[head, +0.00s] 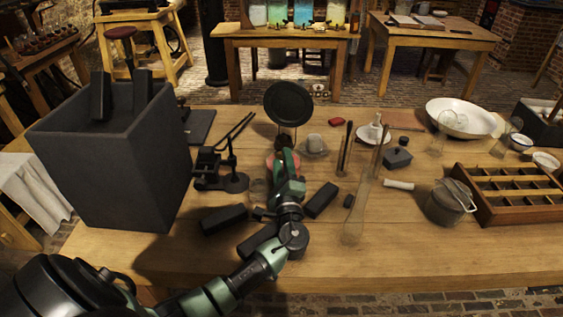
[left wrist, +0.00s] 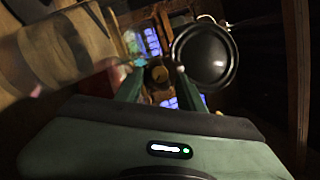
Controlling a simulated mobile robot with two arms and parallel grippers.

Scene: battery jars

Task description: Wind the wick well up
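A lamp with a round black reflector disc (head: 288,102) stands near the middle of the table; its lower part is largely hidden behind my left arm. The disc also shows in the left wrist view (left wrist: 206,54). My left gripper (head: 285,142) is in front of the lamp, just below the disc. In the left wrist view its two green fingers (left wrist: 159,76) stand apart. A small round brass-coloured part (left wrist: 158,74), perhaps the wick knob, shows in the gap; I cannot tell if either finger touches it. The wick is not distinguishable. My right gripper is not in view.
A tall dark jar (head: 115,165) stands left on the table (head: 420,255). Black blocks (head: 225,218) lie near my arm. Right are a glass tube (head: 358,205), a lidded pot (head: 447,203) and a compartment tray (head: 510,215). The front right table edge is clear.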

